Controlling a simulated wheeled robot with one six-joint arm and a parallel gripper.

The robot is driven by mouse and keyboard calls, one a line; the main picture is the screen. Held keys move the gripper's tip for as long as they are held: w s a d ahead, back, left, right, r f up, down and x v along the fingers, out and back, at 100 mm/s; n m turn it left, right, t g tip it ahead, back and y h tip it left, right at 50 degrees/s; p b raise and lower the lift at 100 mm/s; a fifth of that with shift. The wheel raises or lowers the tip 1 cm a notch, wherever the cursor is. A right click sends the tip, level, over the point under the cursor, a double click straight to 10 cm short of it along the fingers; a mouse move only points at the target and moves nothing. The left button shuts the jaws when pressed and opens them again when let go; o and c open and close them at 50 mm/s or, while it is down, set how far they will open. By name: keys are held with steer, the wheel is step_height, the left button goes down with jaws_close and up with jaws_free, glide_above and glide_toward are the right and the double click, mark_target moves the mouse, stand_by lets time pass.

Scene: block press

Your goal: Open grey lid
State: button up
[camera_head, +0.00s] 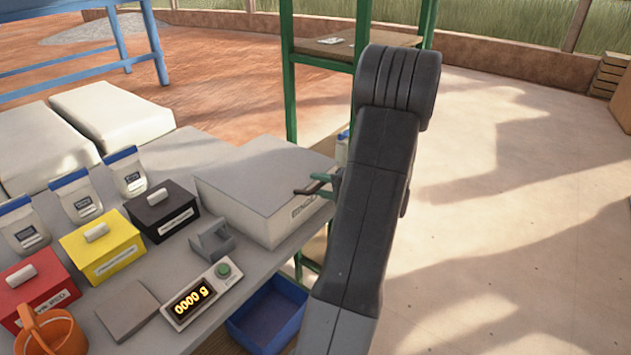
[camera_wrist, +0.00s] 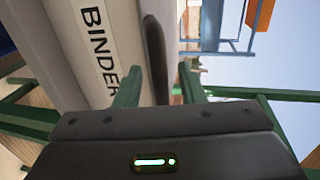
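A large grey box with a flat grey lid (camera_head: 262,178) stands at the right end of the table. A dark handle (camera_head: 306,189) sticks out from its right side near my gripper. In the wrist view the box's side (camera_wrist: 62,40) carries a label reading "BINDER", and the dark handle (camera_wrist: 155,58) stands off beside it. My gripper (camera_wrist: 160,88) has its green fingers apart, one on each side of the handle. A gap shows between the right finger and the handle. My arm hides part of the gripper in the head view.
Red (camera_head: 38,290), yellow (camera_head: 102,246) and black (camera_head: 162,210) lidded boxes, several bags, an orange cup (camera_head: 50,335) and a scale (camera_head: 195,295) reading 0000 g share the table. A blue bin (camera_head: 268,318) sits below. A green-framed shelf (camera_head: 289,75) stands behind.

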steer(key=shift+x, duration=1.05)
